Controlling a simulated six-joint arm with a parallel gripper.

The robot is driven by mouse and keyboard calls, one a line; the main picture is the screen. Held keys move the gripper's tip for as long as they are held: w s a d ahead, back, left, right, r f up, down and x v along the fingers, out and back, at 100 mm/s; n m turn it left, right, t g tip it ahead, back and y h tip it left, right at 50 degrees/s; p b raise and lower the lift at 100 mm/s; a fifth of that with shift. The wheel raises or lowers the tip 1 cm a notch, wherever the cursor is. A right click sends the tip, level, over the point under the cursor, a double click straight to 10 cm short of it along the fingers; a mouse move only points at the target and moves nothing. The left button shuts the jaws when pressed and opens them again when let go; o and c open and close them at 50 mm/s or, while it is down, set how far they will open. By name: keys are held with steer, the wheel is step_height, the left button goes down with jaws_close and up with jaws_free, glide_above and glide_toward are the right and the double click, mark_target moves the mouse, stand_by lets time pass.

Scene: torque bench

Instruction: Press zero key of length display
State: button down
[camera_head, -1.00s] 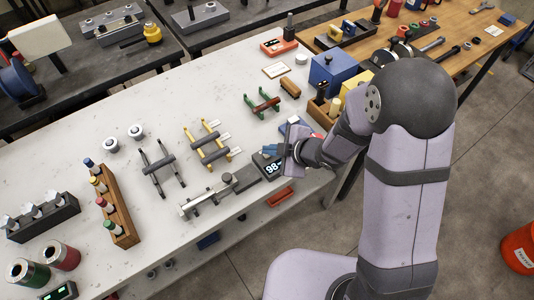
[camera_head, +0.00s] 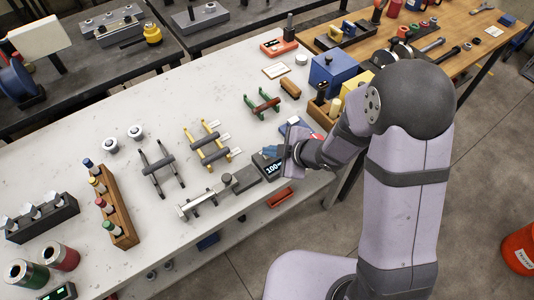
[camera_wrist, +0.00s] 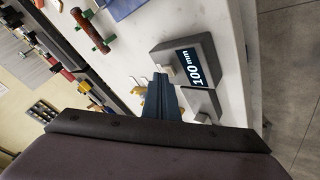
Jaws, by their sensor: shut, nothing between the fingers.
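The length display (camera_head: 270,166) is a dark grey box on the white bench, in front of my wrist in the head view. Its screen reads "100" in the head view and "100 mm" in the wrist view (camera_wrist: 197,66). A small light key (camera_wrist: 166,73) shows on the display's face beside the screen. My gripper (camera_wrist: 163,82) is shut and empty, its dark blue fingers close to the display at the key's side. I cannot tell whether the fingertips touch the key. In the head view my wrist partly hides the display's right side.
A grey measuring fixture (camera_head: 232,181) adjoins the display on its left. Stands with yellow arms (camera_head: 209,145) and a green-and-red stand (camera_head: 262,104) are farther back. A red item (camera_head: 281,197) lies below the bench's front edge. Bare bench top lies toward the far left.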

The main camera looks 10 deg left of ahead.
steer(key=shift+r+p, duration=0.6)
steer(key=shift+r, duration=0.15)
steer(key=shift+r, duration=0.1)
step_height(320, 180, up, 5)
steer(key=p, duration=0.4)
steer(key=shift+p, duration=0.35)
stand_by(0.4)
